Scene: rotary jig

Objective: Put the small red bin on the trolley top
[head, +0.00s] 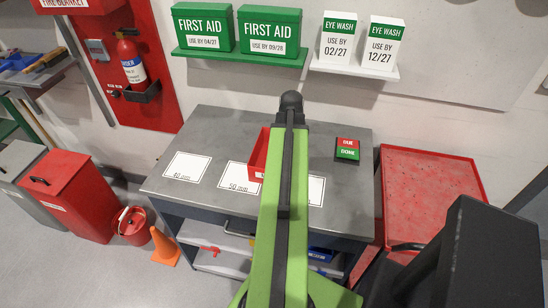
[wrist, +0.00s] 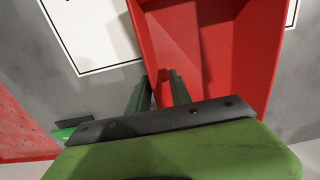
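The small red bin (head: 258,155) stands on the grey bench top, partly hidden behind my arm in the head view. In the wrist view the bin (wrist: 225,50) fills the upper right, and its inside looks empty. My gripper (wrist: 159,80) is at the bin's near side wall. One finger is outside the wall and the other is on the bin side, with a gap between them. The fingertips are hidden in the head view. The red trolley top (head: 430,185), a rimmed tray-like surface, is right of the bench. Its edge also shows in the wrist view (wrist: 20,125).
The grey bench top (head: 215,140) carries white cards marked 40 mm (head: 187,167) and 50 mm (head: 238,178), another card (head: 316,190), and a DUE/DONE block (head: 347,149). The visible trolley top is clear. First aid boxes (head: 270,30) sit on a wall shelf.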

